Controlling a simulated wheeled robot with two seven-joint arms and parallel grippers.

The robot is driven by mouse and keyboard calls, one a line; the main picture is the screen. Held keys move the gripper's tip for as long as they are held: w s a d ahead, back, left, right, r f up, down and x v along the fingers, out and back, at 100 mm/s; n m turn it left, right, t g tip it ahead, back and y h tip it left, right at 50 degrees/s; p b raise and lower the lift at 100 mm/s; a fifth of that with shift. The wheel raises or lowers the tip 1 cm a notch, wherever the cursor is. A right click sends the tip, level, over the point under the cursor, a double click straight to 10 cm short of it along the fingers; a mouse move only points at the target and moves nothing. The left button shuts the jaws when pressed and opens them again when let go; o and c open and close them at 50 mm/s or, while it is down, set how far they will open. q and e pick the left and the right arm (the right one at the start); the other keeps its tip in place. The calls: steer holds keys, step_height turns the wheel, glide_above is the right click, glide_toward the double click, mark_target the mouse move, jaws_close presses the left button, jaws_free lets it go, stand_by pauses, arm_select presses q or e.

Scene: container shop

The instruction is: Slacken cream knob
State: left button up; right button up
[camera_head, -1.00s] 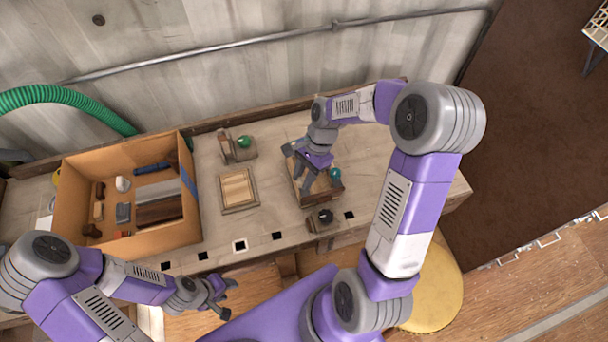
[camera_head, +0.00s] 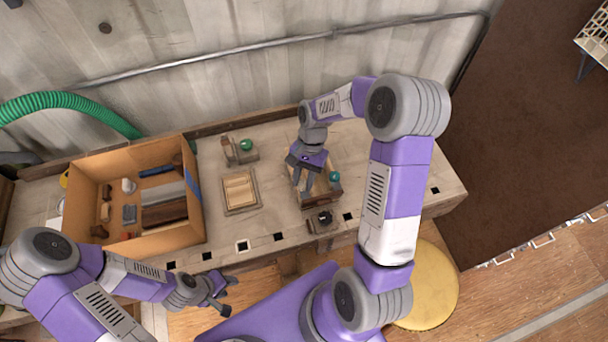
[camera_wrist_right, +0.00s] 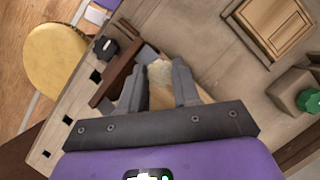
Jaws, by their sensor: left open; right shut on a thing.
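The cream knob (camera_wrist_right: 158,73) shows in the right wrist view between the two fingers of my right gripper (camera_wrist_right: 160,85), which is shut on it. In the head view my right gripper (camera_head: 301,190) reaches down onto a wooden box-like fixture (camera_head: 320,199) on the workbench, and the knob is hidden there. A teal knob (camera_head: 334,177) sits on the fixture's right side. My left gripper (camera_head: 221,298) is open and empty, in front of the bench edge, far from the fixture.
A yellow round stool (camera_head: 432,290) stands in front.

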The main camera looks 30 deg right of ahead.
steer(key=n+h+p, duration=0.1)
steer(key=n, duration=0.2)
steer(key=n+g+p, duration=0.1)
steer(key=n, duration=0.1)
steer(key=shift+w+a+n+h, duration=0.1)
steer(key=shift+a+n+h, duration=0.05)
steer(key=shift+n+h, duration=0.25)
steer(key=n+h, duration=0.1)
steer(key=n, duration=0.2)
steer(key=shift+a+g+p, duration=0.1)
steer(key=shift+g+p, duration=0.2)
steer(key=shift+p, duration=0.1)
steer(key=shift+n+h, duration=0.7)
steer(key=shift+n, duration=0.8)
steer(key=o, duration=1.1)
steer(key=shift+c, duration=0.2)
steer(key=p+v, duration=0.1)
steer(key=v, duration=0.6)
steer(key=shift+r, duration=0.25)
